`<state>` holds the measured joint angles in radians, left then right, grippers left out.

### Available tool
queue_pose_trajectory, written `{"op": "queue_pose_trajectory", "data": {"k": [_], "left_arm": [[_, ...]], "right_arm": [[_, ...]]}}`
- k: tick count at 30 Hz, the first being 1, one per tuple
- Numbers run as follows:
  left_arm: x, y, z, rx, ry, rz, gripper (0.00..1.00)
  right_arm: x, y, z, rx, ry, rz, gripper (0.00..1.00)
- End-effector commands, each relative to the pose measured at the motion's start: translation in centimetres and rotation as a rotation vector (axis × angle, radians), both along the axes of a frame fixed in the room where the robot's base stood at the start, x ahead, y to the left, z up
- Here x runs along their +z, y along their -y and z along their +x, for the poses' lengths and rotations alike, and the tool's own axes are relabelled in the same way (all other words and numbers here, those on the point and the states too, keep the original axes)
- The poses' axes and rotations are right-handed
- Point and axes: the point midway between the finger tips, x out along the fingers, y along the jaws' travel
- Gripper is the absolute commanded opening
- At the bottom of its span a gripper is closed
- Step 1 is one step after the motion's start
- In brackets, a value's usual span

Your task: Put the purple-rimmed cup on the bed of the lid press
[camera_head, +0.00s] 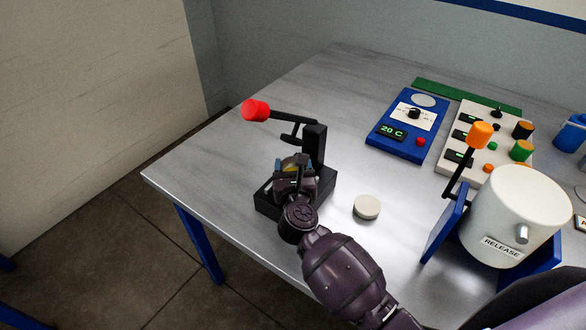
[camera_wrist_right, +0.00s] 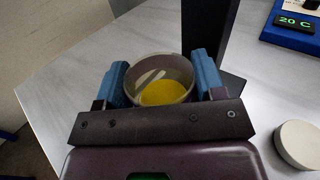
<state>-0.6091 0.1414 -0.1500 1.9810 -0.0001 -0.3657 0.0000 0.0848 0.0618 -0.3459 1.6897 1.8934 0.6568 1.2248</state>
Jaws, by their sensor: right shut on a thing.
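My right gripper (camera_head: 293,172) is shut on a cup at the lid press, seen from above and behind. In the right wrist view, its blue-tipped fingers (camera_wrist_right: 160,84) sit on both sides of the cup (camera_wrist_right: 175,74). The cup has a thin, dull purple-grey rim and yellow contents. The lid press (camera_head: 315,148) is black, with a raised lever ending in a red knob (camera_head: 256,110). Its column also shows behind the cup in the wrist view (camera_wrist_right: 208,40). The cup is over the press bed (camera_head: 267,205); I cannot tell whether it touches. My left gripper is not in view.
A pale round disc (camera_head: 367,208) lies right of the press. A blue box reading 20 C (camera_head: 388,148), a knobbed panel (camera_head: 478,153) and a white drum labelled RELEASE (camera_head: 513,215) stand to the right. The table's left part (camera_head: 205,165) is clear.

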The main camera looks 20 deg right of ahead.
Motion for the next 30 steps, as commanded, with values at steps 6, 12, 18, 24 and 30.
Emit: {"op": "queue_pose_trajectory", "data": {"k": [6, 12, 18, 24, 30], "left_arm": [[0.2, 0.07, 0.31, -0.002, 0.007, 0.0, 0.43], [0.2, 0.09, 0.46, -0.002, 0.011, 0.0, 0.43], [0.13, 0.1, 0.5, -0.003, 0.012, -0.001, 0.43], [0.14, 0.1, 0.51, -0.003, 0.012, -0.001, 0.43], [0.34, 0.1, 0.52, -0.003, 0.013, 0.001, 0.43]], "right_arm": [[-0.51, -0.03, 0.01, 0.0, 0.002, 0.0, 0.4], [-0.65, -0.05, 0.0, 0.0, 0.002, 0.0, 0.4], [-0.83, -0.04, -0.01, 0.0, 0.001, 0.001, 0.78], [-0.82, -0.04, -0.01, 0.0, 0.001, 0.001, 0.88], [-0.58, -0.03, -0.01, 0.0, 0.002, 0.0, 0.88]]}}
